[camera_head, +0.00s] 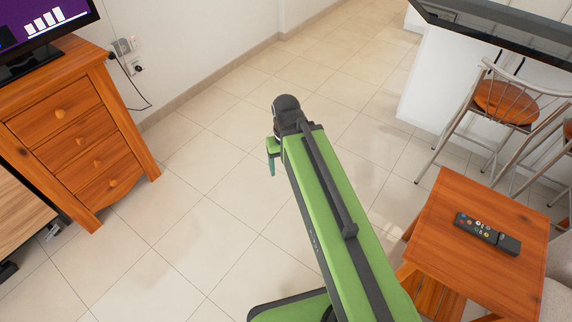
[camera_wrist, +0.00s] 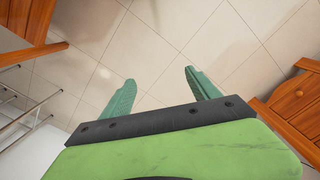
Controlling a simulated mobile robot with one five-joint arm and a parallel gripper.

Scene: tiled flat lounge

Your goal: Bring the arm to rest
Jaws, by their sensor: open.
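My green arm (camera_head: 330,210) reaches forward over the tiled floor in the head view, stretched out from the lower right. My gripper (camera_head: 271,160) shows at its far end, partly hidden by the arm's end. In the wrist view my gripper (camera_wrist: 158,88) has its two green fingers spread wide apart. Only bare floor tiles show between and beyond them, so it is open and empty.
A wooden side table (camera_head: 440,215) with a black remote (camera_head: 487,234) stands at right, close to my arm. A wooden drawer cabinet (camera_head: 75,130) with a screen (camera_head: 45,25) stands left. A metal stool (camera_head: 505,105) stands by a dark-topped counter (camera_head: 500,35). The middle floor is clear.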

